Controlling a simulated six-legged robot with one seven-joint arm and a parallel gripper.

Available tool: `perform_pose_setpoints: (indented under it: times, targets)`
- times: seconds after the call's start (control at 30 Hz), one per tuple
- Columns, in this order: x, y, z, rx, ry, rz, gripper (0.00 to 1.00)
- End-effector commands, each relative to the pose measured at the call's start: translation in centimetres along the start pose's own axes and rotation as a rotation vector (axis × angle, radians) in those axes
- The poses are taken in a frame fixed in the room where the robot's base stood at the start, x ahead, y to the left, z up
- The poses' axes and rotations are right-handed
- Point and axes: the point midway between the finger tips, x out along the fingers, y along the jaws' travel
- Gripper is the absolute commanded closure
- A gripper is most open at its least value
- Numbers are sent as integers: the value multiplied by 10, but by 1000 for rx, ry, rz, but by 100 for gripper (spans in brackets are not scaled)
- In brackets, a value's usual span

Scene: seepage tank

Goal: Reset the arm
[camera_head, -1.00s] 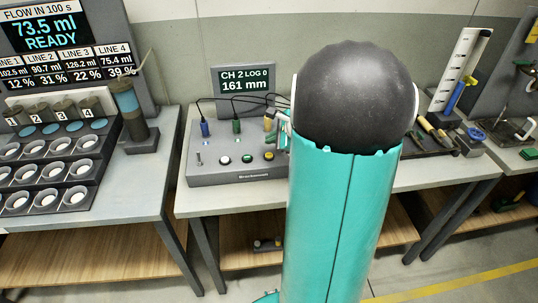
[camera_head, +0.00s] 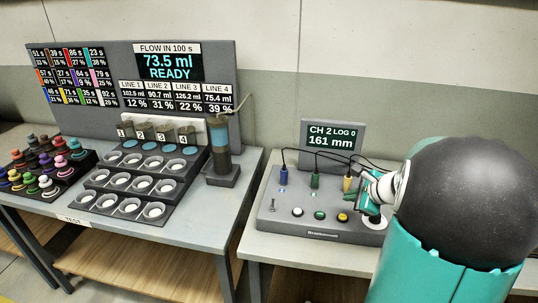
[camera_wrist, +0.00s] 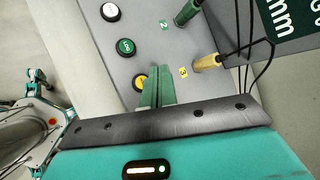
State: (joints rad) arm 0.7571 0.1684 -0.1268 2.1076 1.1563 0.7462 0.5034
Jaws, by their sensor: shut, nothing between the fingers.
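My arm's teal and black links fill the right of the head view. My gripper is over the right part of the grey control box (camera_head: 325,228), partly hidden by the arm in that view. In the wrist view my gripper (camera_wrist: 157,90) shows as two green fingers shut together with nothing between them. They point at the panel beside the yellow button (camera_wrist: 139,81), overlapping its edge in the picture. The yellow plug (camera_wrist: 206,63) is just right of the fingers. I cannot tell whether the fingers touch the panel.
A display reading 161 mm (camera_head: 333,148) stands behind the box, with black cables to the plugs. On the left table are a stepped rack of white cups (camera_head: 127,208), a flow display (camera_head: 168,66), a cylinder (camera_head: 222,140) and coloured pegs (camera_head: 31,183).

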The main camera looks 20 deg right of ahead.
Motion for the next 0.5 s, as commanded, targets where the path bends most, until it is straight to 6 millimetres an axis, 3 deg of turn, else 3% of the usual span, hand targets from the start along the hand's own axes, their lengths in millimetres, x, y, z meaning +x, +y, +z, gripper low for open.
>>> perform_pose_setpoints:
  times: [0.13, 0.23, 0.37, 0.5]
  targets:
    - [0, 1, 5, -17, -3, 5, 100]
    - [-3, 10, 29, -109, -17, 33, 100]
    - [-14, 39, 90, -380, -54, 112, 100]
    - [-37, 88, 154, -763, -94, 208, 100]
